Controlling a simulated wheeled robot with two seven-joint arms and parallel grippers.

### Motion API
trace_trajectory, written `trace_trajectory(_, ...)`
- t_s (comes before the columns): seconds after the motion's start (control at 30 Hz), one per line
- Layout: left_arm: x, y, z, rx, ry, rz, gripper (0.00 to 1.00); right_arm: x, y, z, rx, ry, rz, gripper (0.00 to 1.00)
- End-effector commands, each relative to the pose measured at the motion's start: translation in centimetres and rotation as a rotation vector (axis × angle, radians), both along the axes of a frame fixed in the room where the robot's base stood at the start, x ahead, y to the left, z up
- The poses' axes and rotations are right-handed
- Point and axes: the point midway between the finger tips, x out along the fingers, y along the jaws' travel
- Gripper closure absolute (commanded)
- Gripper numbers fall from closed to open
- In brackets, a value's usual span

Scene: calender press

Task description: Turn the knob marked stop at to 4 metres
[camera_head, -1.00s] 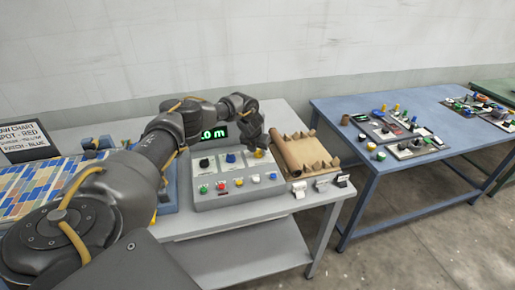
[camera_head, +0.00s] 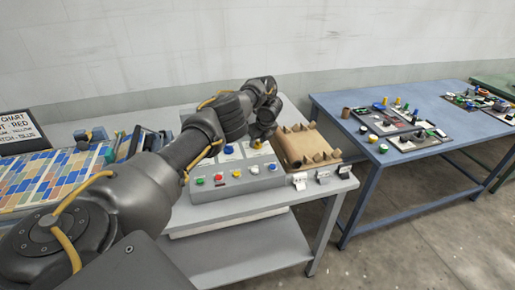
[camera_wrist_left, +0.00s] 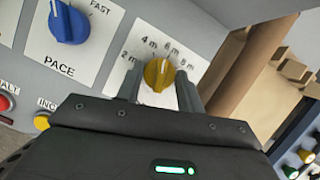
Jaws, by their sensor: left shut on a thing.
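The yellow knob (camera_wrist_left: 158,75) sits on a white plate (camera_wrist_left: 130,75) marked 2 m, 4 m, 6 m and 8 m. Its white pointer line points up and slightly right, near the 6 m mark. My left gripper (camera_wrist_left: 160,88) is shut on this knob, one finger on each side. In the head view the left gripper (camera_head: 262,133) is over the right part of the grey control panel (camera_head: 235,200), with a bit of the yellow knob (camera_head: 257,144) showing. The "stop at" wording is not visible. My right gripper is not in view.
A blue PACE knob (camera_wrist_left: 68,22) is left of the yellow one. A row of coloured buttons (camera_head: 237,174) lines the panel's front. A brown roll (camera_head: 290,150) lies to its right. A blue table (camera_head: 420,110) with loose parts stands further right.

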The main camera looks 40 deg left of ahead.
Motion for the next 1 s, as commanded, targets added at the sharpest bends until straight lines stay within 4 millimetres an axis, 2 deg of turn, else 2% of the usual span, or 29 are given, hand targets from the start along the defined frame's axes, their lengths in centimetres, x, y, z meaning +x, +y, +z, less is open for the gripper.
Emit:
trace_trajectory(0.03,0.0,-0.3,-1.0,-0.008,0.003,0.047,0.86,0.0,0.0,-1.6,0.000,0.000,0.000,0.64)
trace_trajectory(0.3,0.1,-0.3,-0.6,-0.007,0.005,0.264,0.86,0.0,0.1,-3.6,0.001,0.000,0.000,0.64)
trace_trajectory(0.6,0.1,-0.2,-0.3,-0.002,0.006,0.420,0.86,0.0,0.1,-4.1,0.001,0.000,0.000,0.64)
trace_trajectory(1.0,0.2,0.0,-0.2,0.000,0.005,0.483,0.86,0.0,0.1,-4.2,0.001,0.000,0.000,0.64)
